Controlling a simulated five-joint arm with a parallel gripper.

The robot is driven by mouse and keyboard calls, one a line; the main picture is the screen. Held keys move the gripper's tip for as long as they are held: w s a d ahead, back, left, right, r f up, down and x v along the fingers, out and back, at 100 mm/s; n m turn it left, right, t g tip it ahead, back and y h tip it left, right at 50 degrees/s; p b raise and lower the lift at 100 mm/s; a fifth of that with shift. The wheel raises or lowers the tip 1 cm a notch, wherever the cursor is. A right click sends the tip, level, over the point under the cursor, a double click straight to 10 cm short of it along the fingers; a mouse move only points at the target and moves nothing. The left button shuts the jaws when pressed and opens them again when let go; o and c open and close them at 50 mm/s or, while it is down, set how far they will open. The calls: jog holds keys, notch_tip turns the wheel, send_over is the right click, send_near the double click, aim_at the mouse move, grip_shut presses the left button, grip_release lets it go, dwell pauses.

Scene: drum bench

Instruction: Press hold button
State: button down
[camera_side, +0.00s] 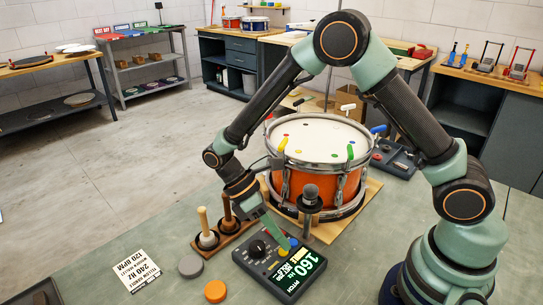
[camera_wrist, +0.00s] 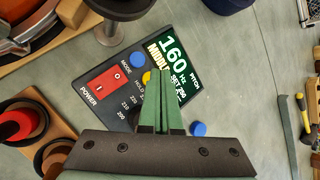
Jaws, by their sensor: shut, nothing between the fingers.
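A dark tuner box (camera_side: 256,262) lies on the bench in front of the drum. Its lit screen (camera_side: 296,272) reads 160 Hz. In the wrist view it has a red power switch (camera_wrist: 108,80), a blue button (camera_wrist: 139,59) near the MODE label, and a yellow button (camera_wrist: 147,76) beside the HOLD label. The side view shows my gripper (camera_side: 286,244) low over the box.
The orange drum (camera_side: 318,172) stands just behind the box, with a dark knobbed post (camera_side: 310,200) close by. A wooden stand with mallets (camera_side: 206,235) is left. A grey disc (camera_side: 191,266), an orange disc (camera_side: 215,291) and a printed card (camera_side: 138,270) lie on the bench.

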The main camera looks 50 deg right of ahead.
aim_at(280, 251)
jog(key=shift+f, duration=0.1)
dwell(0.6)
jog(key=shift+a+f, duration=0.15)
jog(key=shift+f, duration=0.3)
dwell(0.3)
jog(key=shift+r, duration=0.55)
jog(key=shift+r, duration=3)
